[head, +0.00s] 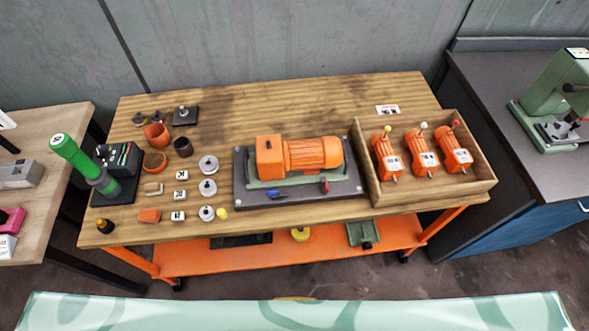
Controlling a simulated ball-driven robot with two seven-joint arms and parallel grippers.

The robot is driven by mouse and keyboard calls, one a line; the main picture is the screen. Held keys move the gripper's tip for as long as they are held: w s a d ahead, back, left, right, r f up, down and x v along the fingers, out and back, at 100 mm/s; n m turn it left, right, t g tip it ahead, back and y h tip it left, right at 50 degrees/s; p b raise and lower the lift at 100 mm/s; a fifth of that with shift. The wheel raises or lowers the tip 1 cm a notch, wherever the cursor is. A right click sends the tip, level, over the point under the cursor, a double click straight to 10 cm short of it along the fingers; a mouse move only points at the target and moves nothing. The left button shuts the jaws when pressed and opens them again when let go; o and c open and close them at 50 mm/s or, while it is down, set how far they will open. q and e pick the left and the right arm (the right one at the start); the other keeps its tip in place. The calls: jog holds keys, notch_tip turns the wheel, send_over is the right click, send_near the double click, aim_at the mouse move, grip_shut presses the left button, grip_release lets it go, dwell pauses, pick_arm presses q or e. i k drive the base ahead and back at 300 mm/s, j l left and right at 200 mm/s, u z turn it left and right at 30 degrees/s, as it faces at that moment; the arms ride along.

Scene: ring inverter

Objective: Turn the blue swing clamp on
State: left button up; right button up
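The blue swing clamp (276,194) shows as a small blue piece at the front left edge of a dark baseplate (350,190). Its exact lever position is too small to tell. An orange motor unit (315,154) with a box-shaped end lies on the green bed of this plate, just behind the clamp. A small red clamp (324,186) sits to the right on the same front edge. Neither of my grippers is in view, and nothing of mine touches the clamp.
A wooden tray (488,186) with several orange units stands at the right of the wooden table (250,98). A green cylinder (77,157) leans at the left beside a dark box. Discs (208,187), cups and small blocks lie left of the plate. The back middle is clear.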

aim_at(274, 194)
jog(key=i+l+u, duration=0.25)
jog(key=l, duration=0.45)
jog(key=l+u, duration=0.25)
jog(key=l, duration=0.45)
jog(key=i+l+u, duration=0.1)
jog(key=l+u, duration=0.2)
jog(key=l, duration=0.5)
